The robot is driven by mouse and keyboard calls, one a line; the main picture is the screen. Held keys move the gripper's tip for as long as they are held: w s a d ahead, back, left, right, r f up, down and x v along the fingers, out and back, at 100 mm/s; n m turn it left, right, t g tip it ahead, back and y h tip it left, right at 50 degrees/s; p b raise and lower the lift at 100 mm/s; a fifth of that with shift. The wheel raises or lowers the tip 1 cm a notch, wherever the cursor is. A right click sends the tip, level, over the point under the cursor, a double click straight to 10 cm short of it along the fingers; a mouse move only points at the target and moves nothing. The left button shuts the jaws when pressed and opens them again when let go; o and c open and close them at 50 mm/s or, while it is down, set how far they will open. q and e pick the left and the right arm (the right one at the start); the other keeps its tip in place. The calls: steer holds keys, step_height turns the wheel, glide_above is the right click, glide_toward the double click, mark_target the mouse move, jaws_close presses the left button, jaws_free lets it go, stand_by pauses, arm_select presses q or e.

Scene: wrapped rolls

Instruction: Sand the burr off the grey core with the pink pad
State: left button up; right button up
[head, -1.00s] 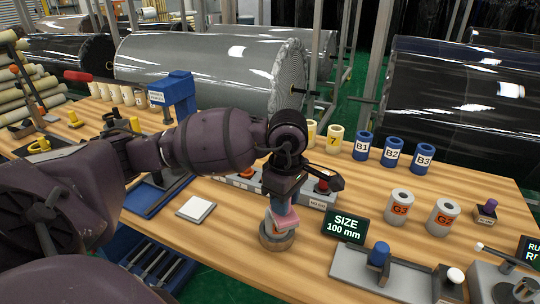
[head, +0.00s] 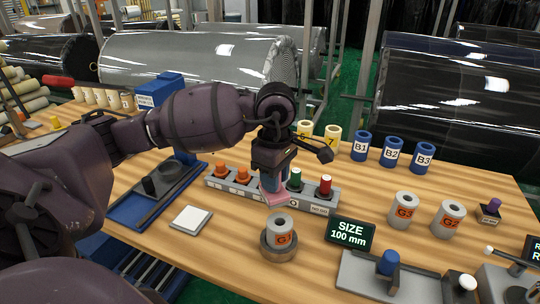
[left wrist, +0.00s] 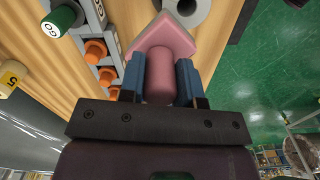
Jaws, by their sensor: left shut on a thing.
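My left gripper (head: 274,176) is shut on the pink pad (head: 273,192), gripping its round handle between blue fingers. The pad also shows in the left wrist view (left wrist: 165,42), with its flat pink block pointing away from the gripper. The grey core (head: 280,229), labelled G1 in orange, stands upright in a round holder (head: 281,252). The pad is above and behind the core, apart from it in the head view. Part of a grey ring, likely the core, shows beyond the pad in the left wrist view (left wrist: 199,12). I cannot make out a burr. My right gripper is not in view.
A white square pad (head: 191,218) lies to the left on open wood.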

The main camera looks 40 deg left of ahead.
arm_select(q)
step_height(320, 180, up, 3)
steer(key=shift+w+a+f+p, duration=0.1)
steer(key=shift+a+f+p, duration=0.1)
steer(key=shift+p, duration=0.25)
steer(key=shift+d+r+p, duration=0.1)
steer(key=shift+r+p, duration=0.35)
steer(key=shift+r, duration=0.7)
